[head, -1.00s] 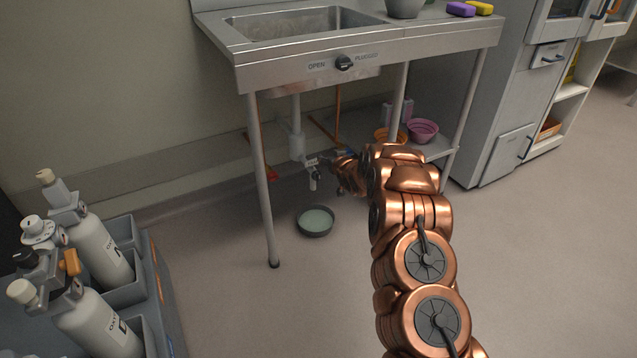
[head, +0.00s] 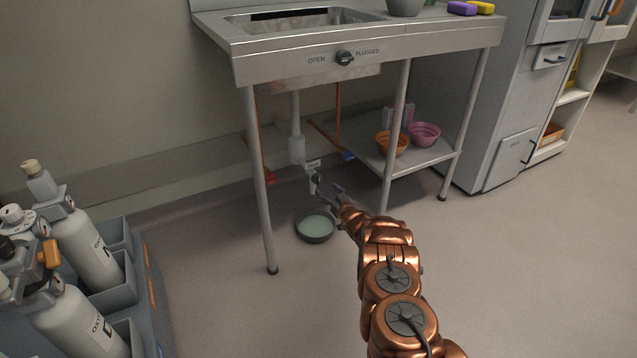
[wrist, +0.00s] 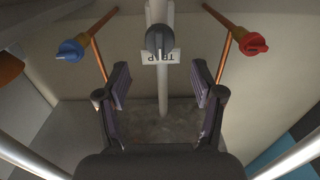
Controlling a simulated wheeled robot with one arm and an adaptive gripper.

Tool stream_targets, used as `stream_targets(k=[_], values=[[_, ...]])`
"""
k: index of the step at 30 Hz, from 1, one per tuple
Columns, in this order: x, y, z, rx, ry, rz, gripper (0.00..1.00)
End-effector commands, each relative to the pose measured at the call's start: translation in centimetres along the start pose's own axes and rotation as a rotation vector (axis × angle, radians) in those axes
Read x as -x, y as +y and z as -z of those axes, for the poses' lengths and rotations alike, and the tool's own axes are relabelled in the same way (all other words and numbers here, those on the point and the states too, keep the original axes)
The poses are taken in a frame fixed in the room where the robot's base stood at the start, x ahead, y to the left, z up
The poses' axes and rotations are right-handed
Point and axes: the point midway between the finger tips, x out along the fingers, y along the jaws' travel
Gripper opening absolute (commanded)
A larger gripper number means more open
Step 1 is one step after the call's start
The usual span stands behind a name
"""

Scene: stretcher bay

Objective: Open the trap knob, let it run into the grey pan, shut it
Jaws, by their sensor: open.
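The trap's dark knob (head: 318,179) is on the white drain pipe (head: 296,148) under the sink. In the wrist view the knob (wrist: 159,40) is upright in line with the pipe, above an upside-down TRAP label (wrist: 160,57). The grey pan (head: 301,233) is on the floor below the trap and holds pale greenish liquid. I cannot make out any stream. My gripper (head: 333,190) is just right of the knob; in the wrist view my gripper (wrist: 160,84) is open and empty, with the knob ahead between the fingers' lines, not gripped.
Red (wrist: 252,44) and blue (wrist: 70,50) valve knobs flank the trap on copper pipes. Sink legs (head: 263,190) stand on either side. A low shelf (head: 420,158) with orange and pink bowls is to the right. Gas cylinders (head: 88,240) stand at left. The floor at right is clear.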

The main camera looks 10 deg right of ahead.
Motion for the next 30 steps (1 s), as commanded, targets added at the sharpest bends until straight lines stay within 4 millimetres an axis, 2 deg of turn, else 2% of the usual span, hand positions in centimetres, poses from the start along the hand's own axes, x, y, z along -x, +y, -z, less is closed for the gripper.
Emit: stream_targets(k=[19, 30], values=[[-5.0, 0.0, -0.1, 0.002, 0.002, -0.002, 0.67], [-7.0, 0.0, -0.1, 0.003, 0.0, 0.002, 0.67]])
